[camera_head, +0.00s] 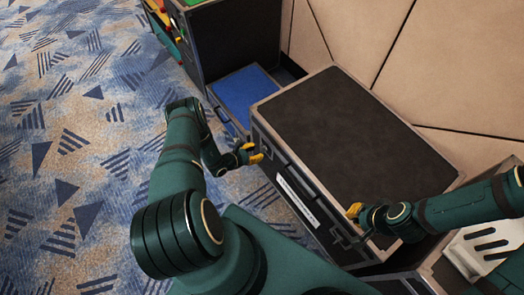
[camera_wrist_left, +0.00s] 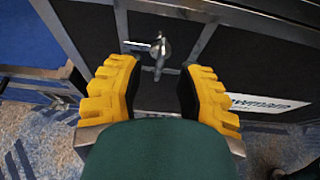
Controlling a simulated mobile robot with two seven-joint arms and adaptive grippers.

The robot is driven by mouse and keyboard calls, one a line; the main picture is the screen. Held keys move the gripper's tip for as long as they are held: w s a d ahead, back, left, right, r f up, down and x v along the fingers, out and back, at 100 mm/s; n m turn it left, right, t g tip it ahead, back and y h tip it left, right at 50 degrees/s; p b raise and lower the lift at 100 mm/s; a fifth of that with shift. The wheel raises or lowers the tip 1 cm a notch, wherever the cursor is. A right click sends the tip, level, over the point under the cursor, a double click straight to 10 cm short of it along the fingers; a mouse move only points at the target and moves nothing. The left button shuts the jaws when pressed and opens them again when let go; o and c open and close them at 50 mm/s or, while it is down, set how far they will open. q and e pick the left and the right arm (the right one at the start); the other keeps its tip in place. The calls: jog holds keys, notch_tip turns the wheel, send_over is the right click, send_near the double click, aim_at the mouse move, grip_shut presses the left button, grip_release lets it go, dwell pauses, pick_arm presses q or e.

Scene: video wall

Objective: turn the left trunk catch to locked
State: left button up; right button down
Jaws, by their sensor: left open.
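The trunk (camera_head: 340,125) is a large black case with metal edges and a closed, flat lid. In the left wrist view its left catch (camera_wrist_left: 159,50) is a small metal fitting on the dark front, with its lever hanging roughly downward. My left gripper (camera_head: 253,153) is at the trunk's front, near its left end. In the left wrist view its yellow fingers (camera_wrist_left: 148,92) are open and empty, with the catch ahead between them and apart from both. The head view does not show the catch clearly. My right gripper (camera_head: 354,211) is by the trunk's front right corner; its opening is unclear.
A white label (camera_head: 297,198) is on the trunk's front. A blue-topped case (camera_head: 238,95) and a taller dark case (camera_head: 235,40) stand behind left. Panelled beige walling (camera_head: 440,60) is behind the trunk. A grey slotted piece (camera_head: 484,246) lies at right. Patterned carpet (camera_head: 60,150) at left is clear.

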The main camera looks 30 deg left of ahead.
aim_at(262, 149)
pick_arm(q)
jog(key=shift+b+x, duration=0.35)
jog(key=shift+x, duration=1.55)
grip_shut()
